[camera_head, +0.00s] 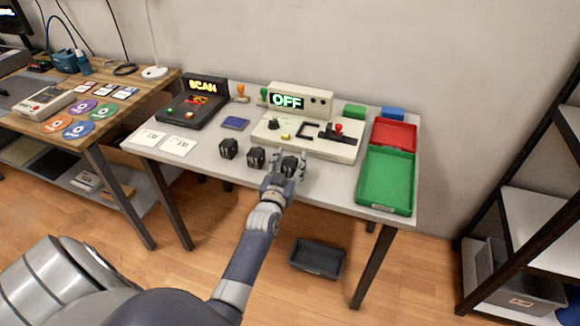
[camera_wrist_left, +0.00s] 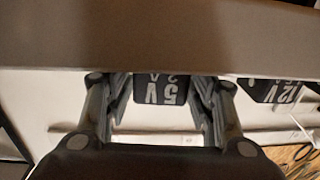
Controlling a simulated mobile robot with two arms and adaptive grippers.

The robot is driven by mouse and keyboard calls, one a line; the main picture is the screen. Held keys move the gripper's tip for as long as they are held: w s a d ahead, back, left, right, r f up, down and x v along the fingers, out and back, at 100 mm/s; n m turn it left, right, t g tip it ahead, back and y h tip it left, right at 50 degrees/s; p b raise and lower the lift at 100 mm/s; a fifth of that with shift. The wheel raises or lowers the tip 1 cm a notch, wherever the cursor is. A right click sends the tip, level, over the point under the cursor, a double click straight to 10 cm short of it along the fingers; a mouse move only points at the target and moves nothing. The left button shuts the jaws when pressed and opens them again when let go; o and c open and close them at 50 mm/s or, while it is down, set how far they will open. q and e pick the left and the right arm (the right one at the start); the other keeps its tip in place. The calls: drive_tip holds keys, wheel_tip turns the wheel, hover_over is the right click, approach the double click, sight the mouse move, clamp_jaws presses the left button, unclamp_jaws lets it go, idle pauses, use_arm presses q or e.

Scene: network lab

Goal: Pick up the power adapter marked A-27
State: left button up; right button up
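Three black power adapters stand in a row near the front edge of the grey table: a left one (camera_head: 228,148), a middle one (camera_head: 256,157) and a right one (camera_head: 289,166). No A-27 mark is readable on any of them. My left gripper (camera_head: 288,163) is at the right adapter, its fingers on either side. In the left wrist view this adapter (camera_wrist_left: 161,90) reads 5V, upside down, between the open fingers (camera_wrist_left: 162,105), with small gaps apparent. A neighbouring adapter reading 12V (camera_wrist_left: 272,92) shows at the right. A grey-brown band hides part of both. My right gripper is out of view.
Behind the adapters stand an OFF console (camera_head: 300,130) with a red-knobbed lever and a SCAN device (camera_head: 193,103). A green tray (camera_head: 400,208) and a red tray (camera_head: 394,135) are at the right. White cards (camera_head: 179,146) lie at the left. A dark bin (camera_head: 317,258) is on the floor.

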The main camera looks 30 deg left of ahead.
use_arm(q)
drive_tip(key=c, duration=0.7)
drive_tip(key=shift+r, duration=0.1)
